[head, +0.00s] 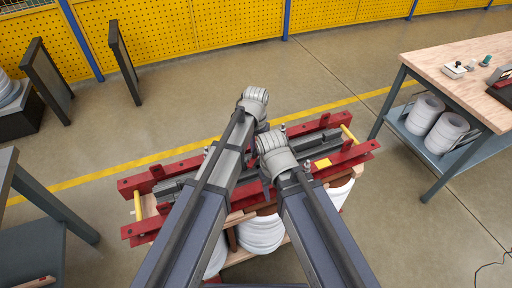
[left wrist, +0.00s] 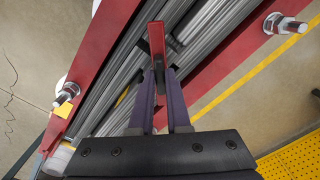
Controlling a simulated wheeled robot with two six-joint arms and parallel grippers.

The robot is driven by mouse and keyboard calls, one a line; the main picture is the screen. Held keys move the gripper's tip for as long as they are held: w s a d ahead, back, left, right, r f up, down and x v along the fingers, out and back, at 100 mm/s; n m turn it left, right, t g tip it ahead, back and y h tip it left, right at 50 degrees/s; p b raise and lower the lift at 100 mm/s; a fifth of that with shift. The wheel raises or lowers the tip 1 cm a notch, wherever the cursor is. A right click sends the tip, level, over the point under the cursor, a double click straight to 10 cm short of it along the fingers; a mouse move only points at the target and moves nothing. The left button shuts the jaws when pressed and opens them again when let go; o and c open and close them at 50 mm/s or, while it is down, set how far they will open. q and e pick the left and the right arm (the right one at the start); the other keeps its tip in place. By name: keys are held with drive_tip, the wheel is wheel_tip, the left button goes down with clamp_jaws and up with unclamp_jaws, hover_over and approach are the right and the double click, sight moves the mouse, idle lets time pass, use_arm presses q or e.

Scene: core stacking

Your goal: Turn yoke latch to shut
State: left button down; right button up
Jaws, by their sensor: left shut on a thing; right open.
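The yoke latch (left wrist: 157,38) is a red bar with a dark pivot part below it. In the left wrist view it stands at a slant to the grey steel sheets (left wrist: 187,42). My left gripper (left wrist: 159,75) is shut on its near end. In the head view my left gripper sits behind my left arm, over the middle of the red clamp frame (head: 200,165), and its fingers are hidden. My right gripper (head: 267,186) is over the near side of the frame, apart from the left one. It is open, mostly covered by its own wrist.
Bolts with nuts (left wrist: 286,25) stand up from the red rails. Yellow bars (head: 138,206) cross the frame's ends. White coils (head: 262,235) sit below the frame. A workbench (head: 450,60) stands at the right, another table at the left edge.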

use_arm(q)
drive_tip(key=m, duration=0.4)
drive_tip(key=shift+m, duration=0.3)
drive_tip(key=m, duration=0.4)
drive_tip(key=shift+m, duration=0.3)
drive_tip(key=c, duration=0.9)
unclamp_jaws()
drive_tip(key=shift+r, duration=0.1)
wheel_tip(320, 180, up, 8)
drive_tip(key=p, duration=0.8)
